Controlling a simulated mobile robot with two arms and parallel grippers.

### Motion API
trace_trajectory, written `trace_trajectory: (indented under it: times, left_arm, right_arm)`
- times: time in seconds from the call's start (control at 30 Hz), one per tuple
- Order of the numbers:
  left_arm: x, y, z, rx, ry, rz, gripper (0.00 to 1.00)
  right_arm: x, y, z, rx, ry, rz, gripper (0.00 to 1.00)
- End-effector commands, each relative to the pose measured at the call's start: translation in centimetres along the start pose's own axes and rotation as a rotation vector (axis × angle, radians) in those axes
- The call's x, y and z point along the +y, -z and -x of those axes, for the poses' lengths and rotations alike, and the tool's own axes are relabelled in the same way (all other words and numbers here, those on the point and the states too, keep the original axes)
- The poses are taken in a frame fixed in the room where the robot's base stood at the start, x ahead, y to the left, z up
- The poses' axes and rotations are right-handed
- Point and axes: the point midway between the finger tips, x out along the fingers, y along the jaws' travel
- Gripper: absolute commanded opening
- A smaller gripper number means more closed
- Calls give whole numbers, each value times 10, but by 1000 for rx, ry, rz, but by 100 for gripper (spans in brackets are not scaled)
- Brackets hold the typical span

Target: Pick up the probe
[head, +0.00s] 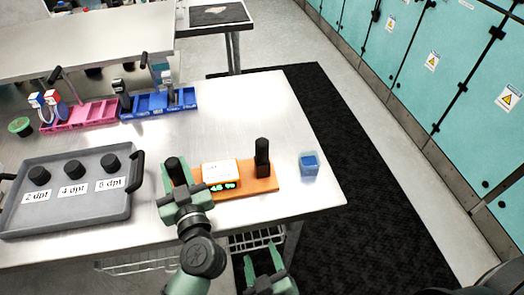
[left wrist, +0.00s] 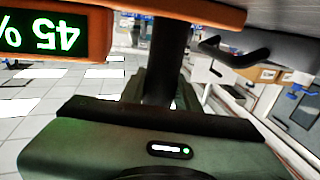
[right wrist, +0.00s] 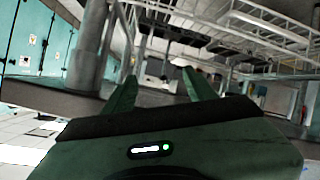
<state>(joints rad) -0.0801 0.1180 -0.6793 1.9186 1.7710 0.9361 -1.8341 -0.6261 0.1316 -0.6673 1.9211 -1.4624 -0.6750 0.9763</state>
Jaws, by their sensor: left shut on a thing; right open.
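An orange device (head: 235,186) with a white top and a green display lies near the table's front edge. Its display reads 45 % in the left wrist view (left wrist: 40,35). A black post (head: 262,158) stands at its right end. A similar upright black cylinder (head: 174,168), seemingly the probe, is at its left end. My left gripper (head: 183,198) is shut on this cylinder, which also shows between the fingers in the left wrist view (left wrist: 165,60). Whether its base is clear of the device is hidden. My right gripper (head: 264,268) is open and empty, beyond the table's front edge.
A grey tray (head: 75,212) with black knobs labelled 2, 4 and 6 dpt is at left. A blue block (head: 309,165) sits right of the device. Pink (head: 88,115) and blue (head: 160,104) racks stand behind. The table's right middle is clear.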

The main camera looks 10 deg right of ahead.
Motion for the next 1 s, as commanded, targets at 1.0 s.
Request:
trace_trajectory:
  times: [1.0]
  left_arm:
    - [0,-1,0,-2,0,0,0]
  right_arm:
    - [138,209,-59,367,-314,-460,56]
